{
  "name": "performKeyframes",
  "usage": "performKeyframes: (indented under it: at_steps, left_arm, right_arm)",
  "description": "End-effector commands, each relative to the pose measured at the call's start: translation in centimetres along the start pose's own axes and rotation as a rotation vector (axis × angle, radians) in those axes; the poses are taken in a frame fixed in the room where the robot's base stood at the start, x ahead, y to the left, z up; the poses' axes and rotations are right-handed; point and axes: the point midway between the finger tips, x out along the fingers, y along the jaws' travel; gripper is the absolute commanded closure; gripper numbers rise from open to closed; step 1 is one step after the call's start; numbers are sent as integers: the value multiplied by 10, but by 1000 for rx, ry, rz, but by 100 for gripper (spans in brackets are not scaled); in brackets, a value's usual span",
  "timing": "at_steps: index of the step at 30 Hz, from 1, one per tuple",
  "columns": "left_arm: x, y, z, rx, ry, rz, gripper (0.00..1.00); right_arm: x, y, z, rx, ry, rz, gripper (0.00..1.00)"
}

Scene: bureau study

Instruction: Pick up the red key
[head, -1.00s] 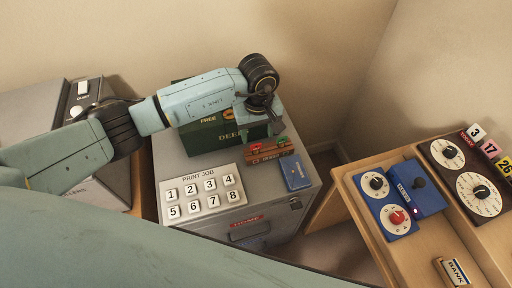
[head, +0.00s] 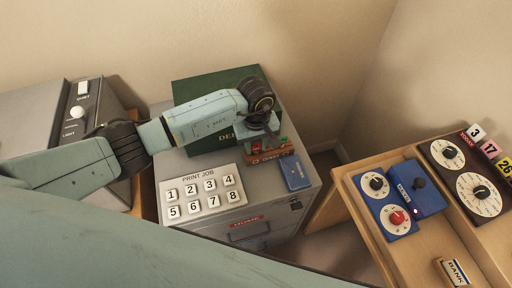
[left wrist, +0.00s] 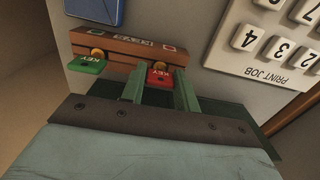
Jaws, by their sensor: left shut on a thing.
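The wooden key rack (head: 272,158) sits on the grey cabinet. It also shows in the left wrist view (left wrist: 122,45). The red key (left wrist: 159,77) is at the rack, its tag between the two fingers of my left gripper (left wrist: 160,88), with its brass part against the rack. In the head view, my left gripper (head: 264,142) reaches down over the rack and partly hides the red key (head: 256,149). My left gripper is shut on the red key. The green key (left wrist: 87,64) sits beside it at the rack, outside the fingers. My right gripper is not in view.
A dark green box (head: 190,92) stands behind the rack. A blue box (head: 297,175) lies right of the rack, and a PRINT JOB keypad (head: 204,192) lies to its left. A wooden desk (head: 420,250) with dial panels stands at the right.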

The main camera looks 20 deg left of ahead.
Motion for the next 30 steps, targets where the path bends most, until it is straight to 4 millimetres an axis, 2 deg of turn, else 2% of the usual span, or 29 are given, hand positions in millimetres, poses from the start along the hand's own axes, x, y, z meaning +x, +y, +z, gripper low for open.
performKeyframes:
  at_steps: [8,11,21,25,30]
  left_arm:
    - [-1,0,0,0,1,1,91]
    - [-8,0,-1,-1,2,3,91]
    - [-73,0,-2,1,5,3,91]
    - [-92,-1,-3,0,4,2,91]
    - [-124,-15,-33,-6,8,-6,91]
  right_arm:
    - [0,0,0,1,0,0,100]
    - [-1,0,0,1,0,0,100]
    - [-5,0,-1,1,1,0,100]
    - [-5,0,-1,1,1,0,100]
    - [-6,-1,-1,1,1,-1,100]
